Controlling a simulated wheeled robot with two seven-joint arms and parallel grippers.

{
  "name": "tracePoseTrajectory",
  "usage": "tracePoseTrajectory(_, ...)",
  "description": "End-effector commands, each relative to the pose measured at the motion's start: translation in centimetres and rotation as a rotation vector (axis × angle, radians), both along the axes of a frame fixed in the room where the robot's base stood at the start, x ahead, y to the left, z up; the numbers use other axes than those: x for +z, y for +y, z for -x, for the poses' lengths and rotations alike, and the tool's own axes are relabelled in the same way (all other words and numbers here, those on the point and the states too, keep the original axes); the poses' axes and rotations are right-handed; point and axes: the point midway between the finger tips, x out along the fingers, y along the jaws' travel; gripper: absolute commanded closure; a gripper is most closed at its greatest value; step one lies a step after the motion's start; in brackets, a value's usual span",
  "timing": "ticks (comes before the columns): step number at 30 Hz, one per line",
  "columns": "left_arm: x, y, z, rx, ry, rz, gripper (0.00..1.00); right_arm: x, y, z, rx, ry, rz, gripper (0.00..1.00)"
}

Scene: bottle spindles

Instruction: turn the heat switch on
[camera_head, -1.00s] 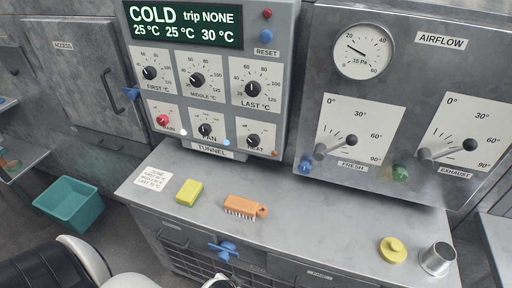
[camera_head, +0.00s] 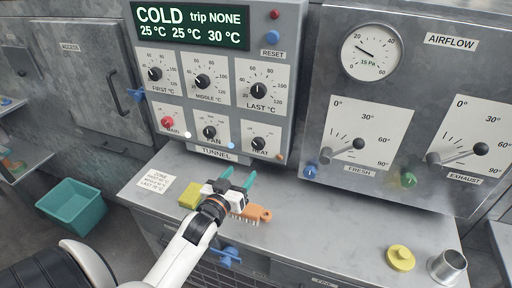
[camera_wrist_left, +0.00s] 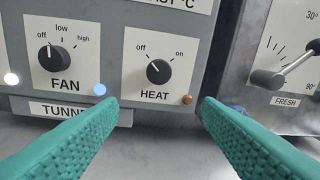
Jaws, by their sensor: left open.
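The heat switch (camera_head: 259,143) is a black round knob on a white plate marked HEAT, at the lower right of the grey tunnel panel. In the left wrist view the heat switch (camera_wrist_left: 158,71) sits between "off" and "on" labels, its pointer leaning up and left toward "off". A dull orange lamp (camera_wrist_left: 187,99) is at its lower right. My left gripper (camera_head: 238,176) is open and empty, with teal fingers pointing at the panel from below the knob. In the wrist view its fingertips (camera_wrist_left: 160,105) are spread either side below the knob, not touching it. My right gripper is not in view.
The fan knob (camera_wrist_left: 52,58) and its pale blue lamp (camera_wrist_left: 100,90) are left of the heat plate. A yellow sponge (camera_head: 189,195) and an orange brush (camera_head: 258,214) lie on the counter beside my gripper. The airflow box (camera_head: 320,130) stands to the right.

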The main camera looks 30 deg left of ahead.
Motion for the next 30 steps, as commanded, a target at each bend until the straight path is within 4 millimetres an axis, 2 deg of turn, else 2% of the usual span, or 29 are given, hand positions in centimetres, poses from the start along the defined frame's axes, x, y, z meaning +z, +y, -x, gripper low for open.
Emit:
tracePoseTrajectory(3, 1.2, 0.6, -0.7, 0.001, -0.055, 0.003, 0.41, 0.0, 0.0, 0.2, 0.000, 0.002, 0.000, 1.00)
tracePoseTrajectory(7, 1.3, 0.9, -2.2, 0.001, -0.061, 0.004, 0.41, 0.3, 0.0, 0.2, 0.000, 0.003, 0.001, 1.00)
tracePoseTrajectory(15, 1.4, 1.8, -7.5, 0.002, -0.059, 0.004, 0.41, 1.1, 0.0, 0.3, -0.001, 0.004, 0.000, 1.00)
tracePoseTrajectory(21, 1.2, 2.2, -10.6, 0.002, -0.057, 0.004, 0.41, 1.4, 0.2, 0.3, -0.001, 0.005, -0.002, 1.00)
tracePoseTrajectory(25, 1.2, 2.4, -11.8, 0.002, -0.057, 0.004, 0.41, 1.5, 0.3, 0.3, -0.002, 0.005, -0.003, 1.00)
tracePoseTrajectory(30, 1.1, 2.5, -12.2, 0.001, -0.056, 0.003, 0.41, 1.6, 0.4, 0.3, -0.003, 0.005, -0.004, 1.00)
